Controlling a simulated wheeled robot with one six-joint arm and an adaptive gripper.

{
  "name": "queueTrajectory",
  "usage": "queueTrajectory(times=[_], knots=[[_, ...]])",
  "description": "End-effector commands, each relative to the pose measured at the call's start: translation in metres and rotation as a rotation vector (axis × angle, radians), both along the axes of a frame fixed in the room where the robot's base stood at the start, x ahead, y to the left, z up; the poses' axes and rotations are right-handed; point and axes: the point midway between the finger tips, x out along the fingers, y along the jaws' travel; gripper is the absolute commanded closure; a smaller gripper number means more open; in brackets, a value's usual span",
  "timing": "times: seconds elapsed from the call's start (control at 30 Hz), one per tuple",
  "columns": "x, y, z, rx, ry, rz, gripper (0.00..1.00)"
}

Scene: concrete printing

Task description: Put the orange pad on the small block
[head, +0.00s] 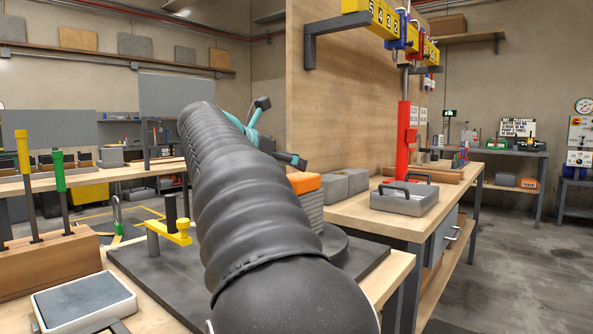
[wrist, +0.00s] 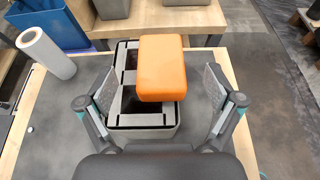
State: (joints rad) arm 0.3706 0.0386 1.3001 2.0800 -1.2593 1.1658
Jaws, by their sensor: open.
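The orange pad (wrist: 162,68) lies near the middle of the wrist view, over the right part of a grey hollow block (wrist: 146,126) with dark openings. In the head view the orange pad (head: 304,182) shows at the top of a layered grey stack (head: 313,204), partly hidden behind my black arm. My gripper (wrist: 159,86) is open, with one finger to the left of the pad and one to its right, both apart from it. I cannot tell which thing is the small block.
Grey blocks (head: 357,180) and a grey handled tray (head: 405,198) stand on the right bench near a red post (head: 403,140). A yellow fixture (head: 170,232) stands on the dark mat. A white roll (wrist: 46,53) and a blue container (wrist: 47,20) show at upper left.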

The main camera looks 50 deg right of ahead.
Motion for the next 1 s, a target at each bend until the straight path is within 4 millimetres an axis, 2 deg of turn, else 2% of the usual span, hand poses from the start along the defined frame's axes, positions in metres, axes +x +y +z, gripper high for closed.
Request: queueTrajectory(times=[0.1,0.3,1.0], knots=[[-0.001,0.019,0.008,-0.001,-0.001,0.003,0.08],[-0.003,0.036,0.015,0.0,0.0,0.001,0.08],[-0.003,0.039,0.016,0.0,0.001,-0.001,0.08]])
